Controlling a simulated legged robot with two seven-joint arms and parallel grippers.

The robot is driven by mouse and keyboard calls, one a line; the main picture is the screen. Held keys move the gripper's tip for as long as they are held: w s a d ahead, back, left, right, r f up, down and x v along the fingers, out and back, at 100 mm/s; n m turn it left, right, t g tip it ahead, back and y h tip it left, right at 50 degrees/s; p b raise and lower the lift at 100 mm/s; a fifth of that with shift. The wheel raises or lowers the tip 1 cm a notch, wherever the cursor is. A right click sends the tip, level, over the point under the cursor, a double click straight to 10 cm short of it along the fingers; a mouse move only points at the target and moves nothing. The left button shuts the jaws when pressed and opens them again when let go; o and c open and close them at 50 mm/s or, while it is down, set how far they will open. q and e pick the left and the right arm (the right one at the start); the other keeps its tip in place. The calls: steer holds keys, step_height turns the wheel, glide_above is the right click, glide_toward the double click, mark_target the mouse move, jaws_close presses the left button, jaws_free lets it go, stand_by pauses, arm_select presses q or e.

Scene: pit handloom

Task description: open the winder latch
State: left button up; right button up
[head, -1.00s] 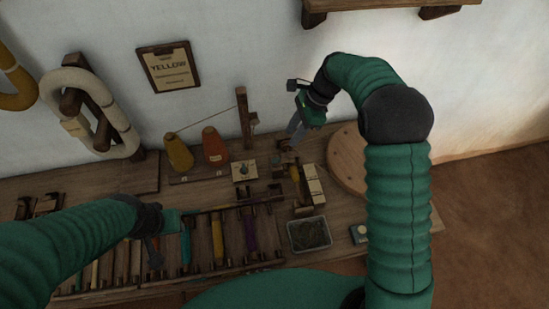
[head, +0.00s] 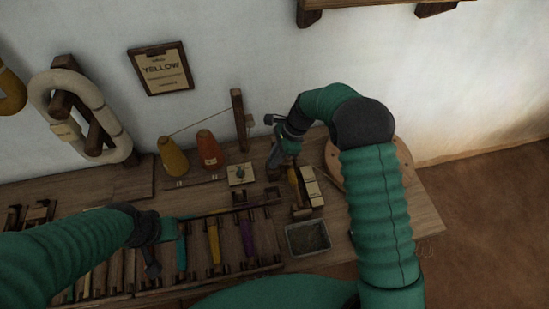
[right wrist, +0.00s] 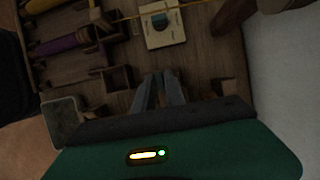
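The winder (head: 308,187), with a cream block and a yellow spool, stands on the bench right of centre in the head view. I cannot make out its latch clearly; the right gripper and arm are close to that spot. My right gripper (head: 272,165) points down over the bench, just left of and behind the winder. In the right wrist view its two grey fingers (right wrist: 162,75) stand a little apart with nothing between them. My left gripper (head: 150,260) hangs over the bobbin rack at the left; its finger opening is not clear.
A cream plate with a teal knob (head: 237,181), orange cone (head: 209,152) and yellow cone (head: 173,160) stand left of the right gripper. A wooden post (head: 239,120) rises behind. A grey tray (head: 328,239) lies in front, a round wooden board (head: 402,157) at right.

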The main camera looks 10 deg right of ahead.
jaws_close()
